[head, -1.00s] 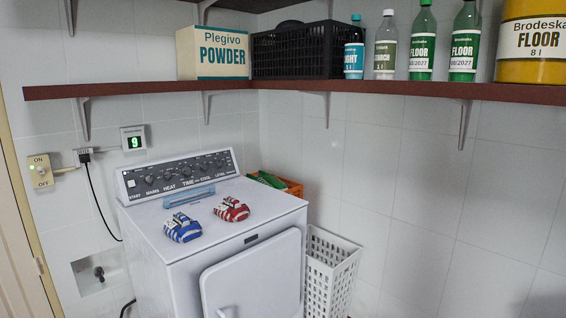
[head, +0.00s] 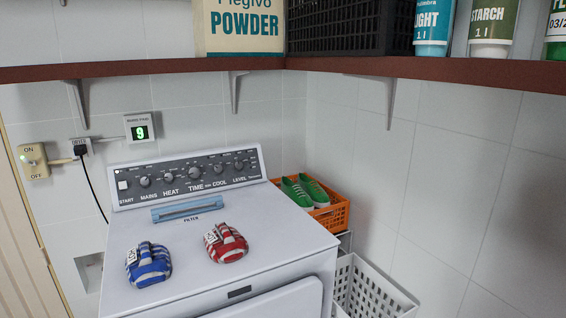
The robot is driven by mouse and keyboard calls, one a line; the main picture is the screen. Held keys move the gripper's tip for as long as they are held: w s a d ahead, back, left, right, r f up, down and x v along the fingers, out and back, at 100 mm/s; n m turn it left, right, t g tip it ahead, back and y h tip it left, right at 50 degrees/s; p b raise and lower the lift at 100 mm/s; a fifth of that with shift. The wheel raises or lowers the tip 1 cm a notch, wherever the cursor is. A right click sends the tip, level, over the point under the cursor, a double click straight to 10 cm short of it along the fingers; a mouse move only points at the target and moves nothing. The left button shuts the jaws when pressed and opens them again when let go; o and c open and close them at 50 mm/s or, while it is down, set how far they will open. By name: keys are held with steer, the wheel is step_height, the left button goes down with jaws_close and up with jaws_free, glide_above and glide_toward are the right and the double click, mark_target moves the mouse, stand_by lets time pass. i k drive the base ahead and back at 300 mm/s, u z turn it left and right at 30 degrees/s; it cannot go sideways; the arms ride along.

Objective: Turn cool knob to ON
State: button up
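The cool knob (head: 218,168) is a small dark round knob on the dark control panel (head: 182,180) at the back of the white machine. It sits above the printed word COOL, right of the larger TIME knob (head: 194,172) and left of the LEVEL knob (head: 238,164). Its pointer is too small to read, so I cannot tell its setting. Nothing covers the knob. My gripper is not in view.
A blue striped bundle (head: 148,264) and a red one (head: 226,243) lie on the machine top (head: 190,240), before a blue filter handle (head: 187,209). A brown shelf (head: 150,68) overhangs. An orange crate (head: 335,214) with green shoes and a white basket (head: 380,290) stand right.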

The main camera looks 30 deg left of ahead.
mark_target(217, 169)
steer(key=u, duration=0.8)
steer(key=i, duration=1.3)
steer(key=u, duration=0.95)
steer(key=k, duration=0.65)
steer(key=u, duration=0.2)
steer(key=i, duration=0.75)
steer(key=z, duration=0.15)
